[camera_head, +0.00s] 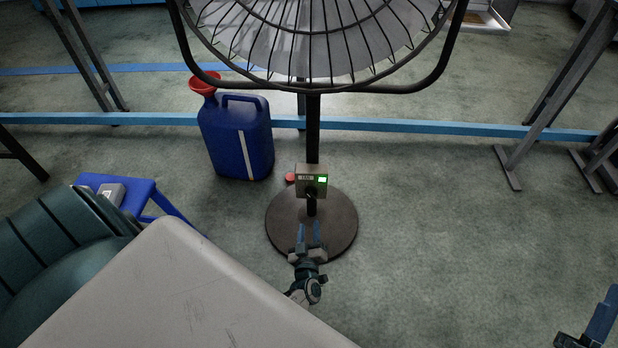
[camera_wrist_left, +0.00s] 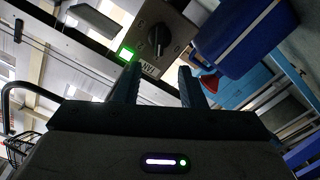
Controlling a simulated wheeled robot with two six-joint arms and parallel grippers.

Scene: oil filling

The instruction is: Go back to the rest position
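My left gripper (camera_head: 309,228) is in front of the fan's pole, just below the control box (camera_head: 311,182) in the head view. Its two blue fingers are apart with nothing between them. The left wrist view shows the fingers (camera_wrist_left: 158,75) spread, with the control box (camera_wrist_left: 175,35), its dark knob (camera_wrist_left: 158,36) and a lit green light (camera_wrist_left: 126,54) beyond the tips. My right gripper (camera_head: 592,322) shows only partly at the bottom right corner; one blue finger is clear, and its opening cannot be told.
The large caged fan (camera_head: 312,40) stands on a round dark base (camera_head: 340,235). A blue jug (camera_head: 235,140) with a red funnel (camera_head: 204,83) is left of it. A blue stool (camera_head: 150,190) holds a small grey box (camera_head: 110,194).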

